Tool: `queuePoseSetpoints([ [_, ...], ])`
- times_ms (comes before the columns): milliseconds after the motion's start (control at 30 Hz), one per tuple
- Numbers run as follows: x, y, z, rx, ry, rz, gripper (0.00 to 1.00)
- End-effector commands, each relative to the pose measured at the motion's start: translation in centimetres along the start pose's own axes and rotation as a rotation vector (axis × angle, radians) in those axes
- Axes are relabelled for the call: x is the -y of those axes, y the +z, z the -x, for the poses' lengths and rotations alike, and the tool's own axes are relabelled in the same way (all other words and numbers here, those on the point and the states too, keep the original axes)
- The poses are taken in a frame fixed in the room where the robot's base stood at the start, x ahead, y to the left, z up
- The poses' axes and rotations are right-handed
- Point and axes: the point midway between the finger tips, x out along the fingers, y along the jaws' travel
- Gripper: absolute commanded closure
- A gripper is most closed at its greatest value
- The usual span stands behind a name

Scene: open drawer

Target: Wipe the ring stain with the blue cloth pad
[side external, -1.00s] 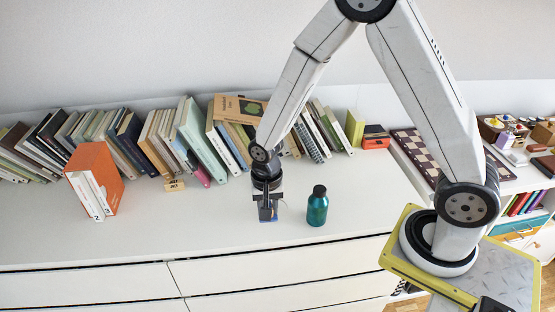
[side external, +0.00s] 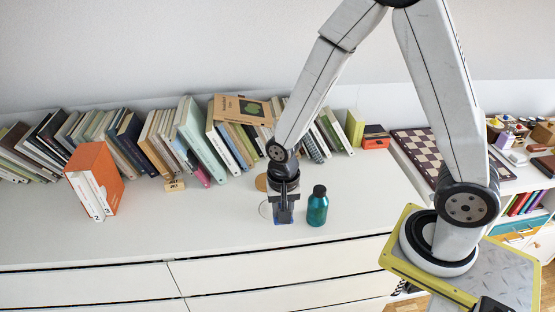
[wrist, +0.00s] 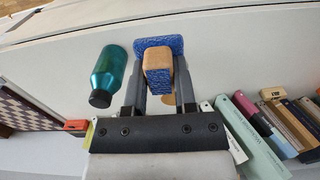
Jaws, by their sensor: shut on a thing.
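My gripper (side external: 283,211) is shut on the tan block handle (wrist: 157,62) of the blue cloth pad (wrist: 158,42). In the side view the pad (side external: 284,222) shows as a thin blue strip under the fingers, low at the white cabinet top; whether it touches the surface is hard to tell. The ring stain (side external: 260,210) shows as a faint arc just left of my gripper. Its right part is hidden behind the gripper. I cannot make the stain out in the wrist view.
A teal bottle (side external: 317,207) with a black cap stands close to the right of my gripper. A round tan disc (side external: 262,182) lies behind the stain. A row of leaning books (side external: 150,142) lines the wall.

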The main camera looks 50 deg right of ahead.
Motion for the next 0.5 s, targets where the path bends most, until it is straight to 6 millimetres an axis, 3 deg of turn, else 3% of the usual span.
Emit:
queuePoseSetpoints([
  [33, 0.0, 0.0, 0.0, 0.0, 0.0, 0.0, 1.0],
  [67, 0.0, 0.0, 0.0, 0.0, 0.0, 0.0, 0.72],
  [133, 0.0, 0.0, 0.0, 0.0, 0.0, 0.0, 0.94],
  [167, 0.0, 0.0, 0.0, 0.0, 0.0, 0.0, 1.0],
  [500, 0.6, -1.0, -0.3, 0.001, 0.001, -0.055, 1.0],
])
